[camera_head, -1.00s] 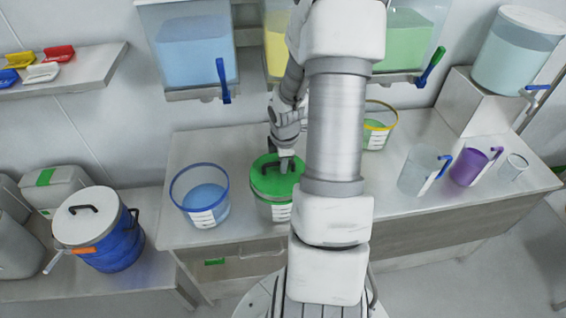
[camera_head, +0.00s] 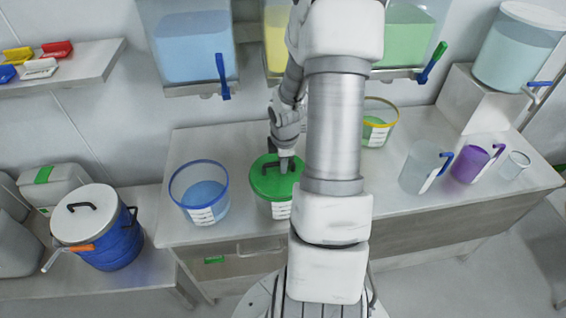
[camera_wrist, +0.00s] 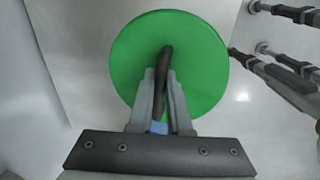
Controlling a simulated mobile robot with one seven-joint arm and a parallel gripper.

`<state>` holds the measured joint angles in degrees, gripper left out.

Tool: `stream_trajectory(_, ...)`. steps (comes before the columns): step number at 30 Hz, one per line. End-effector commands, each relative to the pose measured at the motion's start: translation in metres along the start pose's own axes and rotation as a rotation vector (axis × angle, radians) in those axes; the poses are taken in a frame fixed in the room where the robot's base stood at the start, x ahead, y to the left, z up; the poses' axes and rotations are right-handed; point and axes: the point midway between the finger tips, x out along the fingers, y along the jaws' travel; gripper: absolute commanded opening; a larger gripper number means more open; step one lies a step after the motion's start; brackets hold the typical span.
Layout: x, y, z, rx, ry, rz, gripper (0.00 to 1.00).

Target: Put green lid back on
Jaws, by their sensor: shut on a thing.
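The green lid (camera_head: 274,181) is a round disc with a dark arched handle. In the head view it lies on top of a clear bucket (camera_head: 277,209) with a white label, on the bench. I cannot tell whether it is fully seated. My gripper (camera_head: 285,164) is above the lid with its fingers closed around the handle. In the wrist view the green lid (camera_wrist: 190,60) fills the middle, and my gripper (camera_wrist: 163,105) holds its black handle (camera_wrist: 166,68) between the two fingers. The bucket is hidden below the lid in that view.
A blue-rimmed bucket (camera_head: 199,193) stands just left of the lidded one. A yellow-rimmed bucket (camera_head: 378,123) stands behind on the right. Clear and purple jugs (camera_head: 468,164) stand at the bench's right. Tanks with taps hang above the bench (camera_head: 240,141).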

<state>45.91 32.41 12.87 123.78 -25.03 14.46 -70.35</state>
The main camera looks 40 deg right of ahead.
Motion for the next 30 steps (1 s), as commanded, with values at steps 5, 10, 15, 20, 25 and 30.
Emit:
stream_trajectory(5,0.003,-0.001,0.000,0.000,0.000,0.000,0.00)
stream_trajectory(10,0.004,-0.001,0.000,0.000,0.000,0.000,0.29)
stream_trajectory(15,0.004,-0.001,0.000,0.000,0.000,0.000,0.51)
stream_trajectory(20,0.004,-0.001,0.000,0.000,0.000,0.000,0.51)
stream_trajectory(25,-0.001,0.000,0.000,0.001,0.000,0.001,0.51)
stream_trajectory(30,-0.025,0.001,0.001,0.003,-0.001,0.004,0.51)
